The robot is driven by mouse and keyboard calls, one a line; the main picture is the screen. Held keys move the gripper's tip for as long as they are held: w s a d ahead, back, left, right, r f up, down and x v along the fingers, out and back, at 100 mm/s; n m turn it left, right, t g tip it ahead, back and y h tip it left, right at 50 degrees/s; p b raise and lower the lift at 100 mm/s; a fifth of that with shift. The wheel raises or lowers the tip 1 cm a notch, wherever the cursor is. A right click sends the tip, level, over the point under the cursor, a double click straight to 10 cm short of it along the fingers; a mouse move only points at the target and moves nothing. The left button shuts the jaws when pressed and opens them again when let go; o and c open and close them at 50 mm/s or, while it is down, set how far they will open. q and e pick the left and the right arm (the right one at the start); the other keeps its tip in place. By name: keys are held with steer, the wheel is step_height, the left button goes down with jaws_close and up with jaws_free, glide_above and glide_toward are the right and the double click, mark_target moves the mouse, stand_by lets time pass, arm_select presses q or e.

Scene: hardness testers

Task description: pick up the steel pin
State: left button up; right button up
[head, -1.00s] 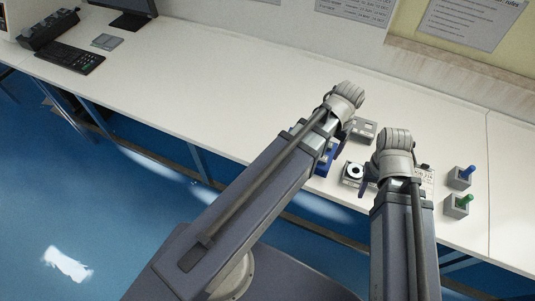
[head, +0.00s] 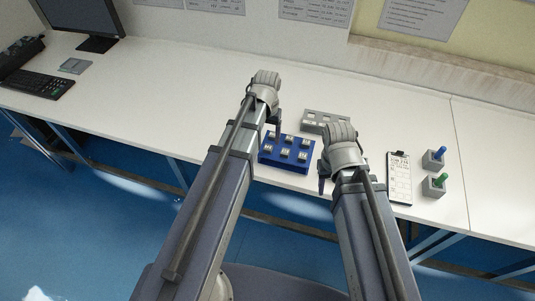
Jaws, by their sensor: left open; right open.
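I cannot pick out a steel pin with certainty. Small metal pieces sit in several places of a blue tray (head: 276,161) at the middle of the bench. A grey block (head: 312,117) with a row of openings stands behind it, partly hidden by my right wrist. My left gripper (head: 275,128) is at the tray's back left edge, mostly hidden by its own wrist, and open. My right gripper (head: 322,184) is just right of the tray, largely hidden by its arm, and open. I see nothing held in either.
A clipboard (head: 399,180) lies right of my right arm. A keyboard (head: 38,86) and monitor (head: 80,17) are far left.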

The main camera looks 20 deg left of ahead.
mark_target(268, 147)
arm_select(q)
steer(key=shift+d+f+b, duration=0.15)
steer(key=shift+f+b, duration=2.45)
steer(key=shift+b, duration=0.05)
steer(key=shift+r, duration=0.1)
steer(key=shift+c, duration=0.4)
jaws_close()
